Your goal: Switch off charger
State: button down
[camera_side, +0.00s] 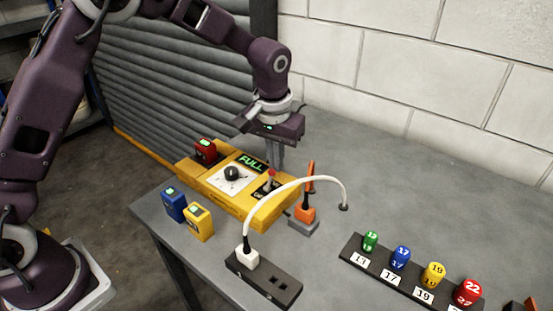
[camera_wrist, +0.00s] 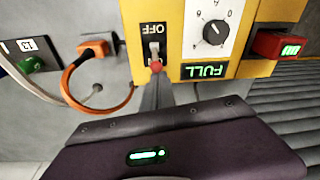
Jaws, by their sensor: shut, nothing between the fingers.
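The yellow charger (camera_side: 240,203) sits on the grey table and also shows in the wrist view (camera_wrist: 255,67). Its green display (camera_side: 252,163) reads FULL, beside a black dial (camera_side: 232,173). A toggle switch with a red ball tip (camera_side: 272,173) stands at its right end. In the wrist view, the red tip (camera_wrist: 156,66) leans away from the OFF label (camera_wrist: 152,30). A red battery (camera_side: 205,151) is seated at the charger's left end. My gripper (camera_side: 276,168) is shut and empty, pointing down right behind the red tip. I cannot tell whether they touch.
Blue (camera_side: 174,204) and yellow (camera_side: 198,222) batteries stand in front of the charger. An orange plug (camera_side: 305,214) with a looped cable is at its right. A white cable arches from a power strip (camera_side: 264,278). A numbered rack (camera_side: 400,273) stands front right. The back right table is clear.

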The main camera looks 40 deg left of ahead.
aim_at(266, 186)
jog(key=shift+s+r+t, duration=0.15)
jog(key=shift+s+t, duration=0.1)
jog(key=shift+t, duration=0.15)
jog(key=s+t, duration=0.2)
jog(key=t, duration=0.1)
jog(key=shift+r, duration=0.3)
jog(key=shift+s+r, duration=0.1)
jog(key=shift+s, duration=0.5)
jog(key=shift+r, duration=0.1)
jog(key=shift+r, duration=0.7)
jog(key=shift+w, duration=0.1)
